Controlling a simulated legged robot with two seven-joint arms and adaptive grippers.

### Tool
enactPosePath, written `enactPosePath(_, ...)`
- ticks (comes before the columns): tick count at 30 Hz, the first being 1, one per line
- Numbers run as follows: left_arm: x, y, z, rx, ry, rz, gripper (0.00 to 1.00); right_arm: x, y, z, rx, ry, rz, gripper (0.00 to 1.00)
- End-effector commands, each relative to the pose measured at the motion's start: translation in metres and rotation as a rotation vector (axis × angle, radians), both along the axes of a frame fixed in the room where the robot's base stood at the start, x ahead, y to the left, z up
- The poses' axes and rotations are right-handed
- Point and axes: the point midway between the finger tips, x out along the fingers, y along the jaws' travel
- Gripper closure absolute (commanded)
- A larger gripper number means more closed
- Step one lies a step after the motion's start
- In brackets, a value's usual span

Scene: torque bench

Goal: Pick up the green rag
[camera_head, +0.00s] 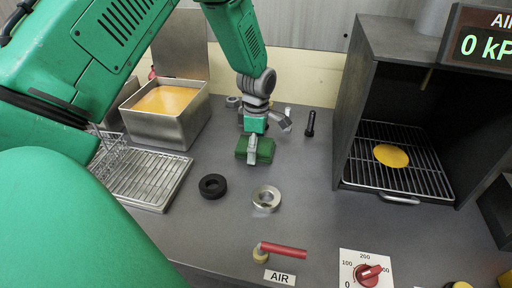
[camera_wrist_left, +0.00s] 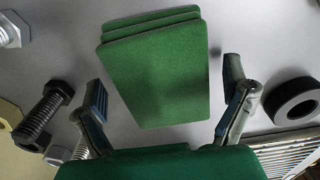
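The green rag (camera_head: 265,150) lies on the grey bench near the middle of the head view. It looks like a folded stack with several layers, and it fills the upper middle of the left wrist view (camera_wrist_left: 160,70). My left gripper (camera_head: 268,138) is over the rag, pointing down. In the wrist view its two fingers (camera_wrist_left: 165,95) are spread wide, one toward each side of the rag's near end, with nothing held between them. Whether a finger touches the rag is unclear. My right gripper is not in view.
A black ring (camera_head: 213,186) and a silver ring (camera_head: 266,198) lie in front of the rag. A black bolt (camera_head: 310,124) stands to its right. A fryer (camera_head: 170,130), wire rack (camera_head: 150,182) and dark oven (camera_head: 350,100) flank the space. A red-handled valve (camera_head: 284,250) is near the front.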

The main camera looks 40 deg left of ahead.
Motion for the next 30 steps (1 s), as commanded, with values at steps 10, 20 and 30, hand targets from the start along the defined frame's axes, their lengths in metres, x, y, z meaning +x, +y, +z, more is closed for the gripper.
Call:
enactPosePath(10,0.0,0.005,-0.003,-0.007,0.002,-0.001,0.56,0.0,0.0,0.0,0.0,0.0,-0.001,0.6)
enactPosePath(20,0.001,0.004,0.028,-0.004,-0.001,0.0,0.56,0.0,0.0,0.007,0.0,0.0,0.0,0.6)
enactPosePath(30,0.001,0.003,0.09,-0.003,-0.001,-0.001,0.56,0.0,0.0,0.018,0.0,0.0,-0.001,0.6)
